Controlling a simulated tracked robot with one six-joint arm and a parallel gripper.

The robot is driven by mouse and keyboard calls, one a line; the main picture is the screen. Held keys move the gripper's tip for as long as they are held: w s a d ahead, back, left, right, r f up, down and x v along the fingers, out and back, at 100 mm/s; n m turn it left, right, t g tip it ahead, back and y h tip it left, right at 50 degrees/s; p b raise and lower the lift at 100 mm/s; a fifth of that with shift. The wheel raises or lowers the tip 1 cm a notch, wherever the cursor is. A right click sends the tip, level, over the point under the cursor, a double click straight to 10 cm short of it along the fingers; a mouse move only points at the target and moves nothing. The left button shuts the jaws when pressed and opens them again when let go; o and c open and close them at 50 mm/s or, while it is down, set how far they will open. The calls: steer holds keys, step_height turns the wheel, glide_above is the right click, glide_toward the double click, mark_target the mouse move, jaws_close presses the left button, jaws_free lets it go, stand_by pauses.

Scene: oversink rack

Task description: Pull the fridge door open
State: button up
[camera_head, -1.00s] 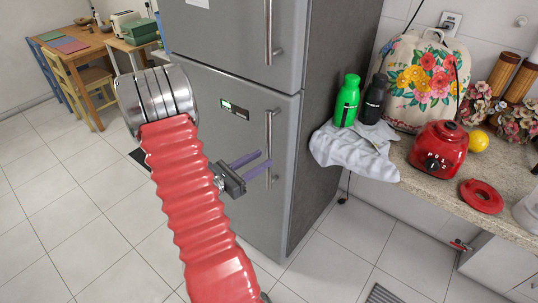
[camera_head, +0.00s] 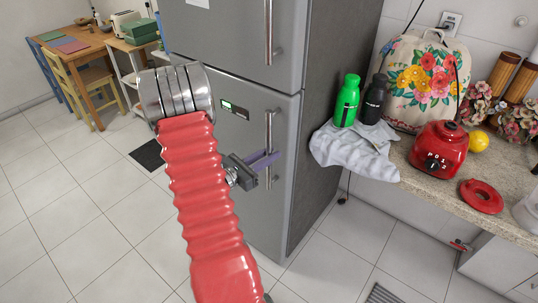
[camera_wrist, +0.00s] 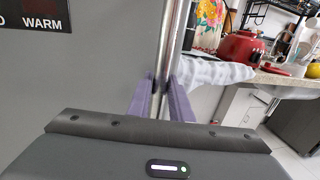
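The grey fridge (camera_head: 215,150) stands in the middle of the head view, its lower door closed. A vertical metal bar handle (camera_head: 269,132) runs along that door's right edge. My gripper (camera_head: 269,160), with purple fingers, is at the lower part of this handle. In the wrist view the handle (camera_wrist: 171,40) runs down between the two fingertips (camera_wrist: 162,88), one on each side. The fingers look apart around the bar; whether either touches it is hard to tell. My red arm hides part of the door's left side.
A counter (camera_head: 425,185) to the right holds a white cloth (camera_head: 350,150), green bottle (camera_head: 346,100), black bottle (camera_head: 375,98) and red blender base (camera_head: 440,147). A wooden table (camera_head: 75,47) and chair stand at the far left. The tiled floor left of the fridge is mostly clear.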

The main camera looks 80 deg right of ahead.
jaws_close()
steer(key=shift+a, duration=0.15)
